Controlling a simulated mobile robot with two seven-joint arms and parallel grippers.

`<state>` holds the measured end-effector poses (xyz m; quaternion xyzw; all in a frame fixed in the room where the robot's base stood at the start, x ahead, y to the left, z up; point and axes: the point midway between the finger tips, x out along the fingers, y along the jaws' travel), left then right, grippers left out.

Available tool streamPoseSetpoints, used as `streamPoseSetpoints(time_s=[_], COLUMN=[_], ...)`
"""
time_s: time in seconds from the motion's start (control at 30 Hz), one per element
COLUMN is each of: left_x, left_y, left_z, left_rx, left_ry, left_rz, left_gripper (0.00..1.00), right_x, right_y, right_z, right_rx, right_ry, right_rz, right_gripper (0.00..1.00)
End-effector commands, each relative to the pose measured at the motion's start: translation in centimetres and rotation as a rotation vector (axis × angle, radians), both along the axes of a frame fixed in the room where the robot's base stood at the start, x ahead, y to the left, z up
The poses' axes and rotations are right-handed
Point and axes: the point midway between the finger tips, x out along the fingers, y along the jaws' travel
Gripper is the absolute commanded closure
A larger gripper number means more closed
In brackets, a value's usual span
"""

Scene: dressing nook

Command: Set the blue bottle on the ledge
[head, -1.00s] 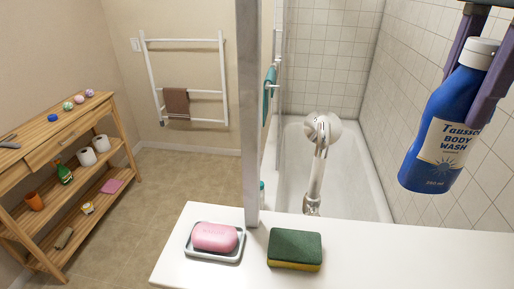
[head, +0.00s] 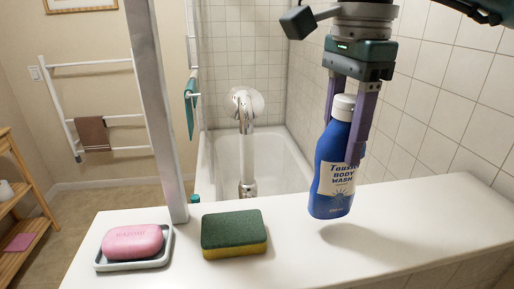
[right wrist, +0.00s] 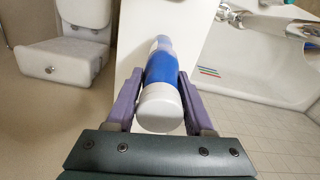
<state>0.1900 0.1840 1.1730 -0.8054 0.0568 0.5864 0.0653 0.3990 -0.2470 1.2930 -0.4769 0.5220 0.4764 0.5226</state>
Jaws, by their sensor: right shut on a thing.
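The blue bottle (head: 333,170), with a white cap and a body wash label, hangs nearly upright over the white ledge (head: 420,208). Its shadow lies on the ledge to the right of its base, and the base looks a little above the surface. My right gripper (head: 350,150) is shut on the bottle from above, one finger on each side near the cap. In the right wrist view the bottle (right wrist: 160,85) sits between both purple fingers (right wrist: 163,108). My left gripper does not show in the head view.
A green and yellow sponge (head: 234,234) and a pink soap on a dish (head: 100,264) are on the ledge's left part, by a metal post (head: 155,100). The bathtub (head: 270,160) with its tap (head: 246,150) lies behind. The ledge right of the bottle is clear.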

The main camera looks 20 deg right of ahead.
Motion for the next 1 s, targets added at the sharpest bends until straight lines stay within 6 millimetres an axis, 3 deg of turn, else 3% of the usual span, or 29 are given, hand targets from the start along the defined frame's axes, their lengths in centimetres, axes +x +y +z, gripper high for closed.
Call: streamPoseSetpoints(time_s=[0.1,0.2,0.57,0.6,0.87,1.0], left_x=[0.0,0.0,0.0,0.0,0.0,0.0], left_y=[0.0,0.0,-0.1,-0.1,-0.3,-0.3], left_z=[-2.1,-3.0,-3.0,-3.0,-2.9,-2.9], left_rx=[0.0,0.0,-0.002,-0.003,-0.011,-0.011], left_ry=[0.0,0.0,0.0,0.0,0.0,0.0], left_rz=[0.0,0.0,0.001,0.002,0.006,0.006], left_gripper=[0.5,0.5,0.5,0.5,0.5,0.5], right_x=[0.1,0.2,0.2,0.2,0.2,0.2], right_y=[0.1,0.2,0.2,0.2,0.2,0.2], right_z=[-2.6,-3.8,-3.9,-4.0,-3.9,-3.9], right_rx=[0.001,0.001,0.0,-0.001,0.0,0.0], right_ry=[0.001,0.001,0.0,0.001,0.001,0.001], right_rz=[0.004,0.006,0.006,0.006,0.006,0.006], right_gripper=[1.0,1.0,1.0,0.46,0.17,0.17])
